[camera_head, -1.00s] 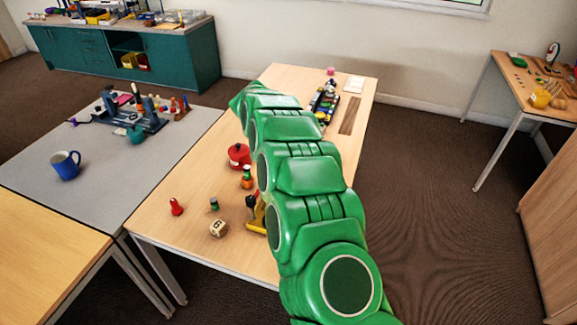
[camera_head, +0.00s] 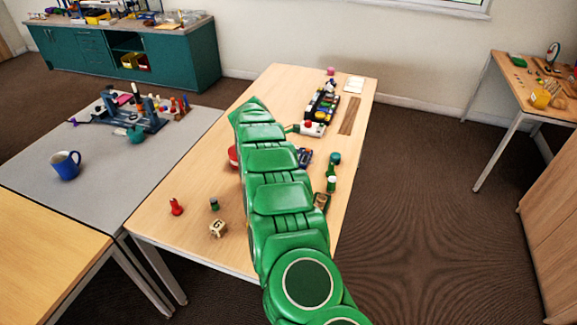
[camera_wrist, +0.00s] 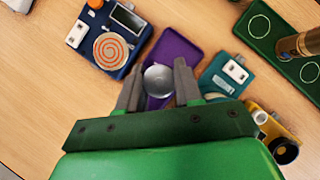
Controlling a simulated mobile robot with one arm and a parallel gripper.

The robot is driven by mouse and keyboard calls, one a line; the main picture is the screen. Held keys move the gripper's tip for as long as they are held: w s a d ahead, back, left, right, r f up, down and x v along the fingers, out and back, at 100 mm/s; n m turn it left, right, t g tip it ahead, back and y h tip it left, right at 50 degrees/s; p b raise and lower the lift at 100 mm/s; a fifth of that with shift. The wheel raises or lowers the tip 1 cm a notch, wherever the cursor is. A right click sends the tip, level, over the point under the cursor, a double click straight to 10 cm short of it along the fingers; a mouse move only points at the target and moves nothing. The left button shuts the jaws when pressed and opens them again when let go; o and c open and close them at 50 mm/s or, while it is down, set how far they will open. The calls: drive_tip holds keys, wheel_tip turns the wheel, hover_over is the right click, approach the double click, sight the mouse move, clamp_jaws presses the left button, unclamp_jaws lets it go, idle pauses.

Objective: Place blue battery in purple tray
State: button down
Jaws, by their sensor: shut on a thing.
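In the wrist view my gripper (camera_wrist: 160,78) is shut, with its two grey fingers on either side of a round silver-grey end of a thing (camera_wrist: 158,82). It looks like a battery seen end-on; no blue side shows. The purple tray (camera_wrist: 180,46) lies on the table just beyond and partly under the fingers. The held thing overlaps the tray in the picture; I cannot tell whether it touches it. In the head view my green arm hides the gripper, the battery and the tray.
Close around the tray lie a dark blue device with an orange spiral (camera_wrist: 112,48), a teal socket block (camera_wrist: 228,72), a green plate with circles (camera_wrist: 262,28) and a yellow device (camera_wrist: 268,128). A die (camera_head: 218,229) and red pawn (camera_head: 176,207) stand at the table's near left.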

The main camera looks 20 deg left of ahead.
drive_tip(key=shift+w+a+f, duration=0.15)
drive_tip(key=shift+w+f, duration=0.05)
drive_tip(key=shift+f, duration=1.6)
drive_tip(key=shift+f, duration=0.1)
drive_tip(key=c, duration=0.8)
unclamp_jaws()
drive_tip(key=shift+o, duration=0.2)
drive_tip(key=v, duration=1.2)
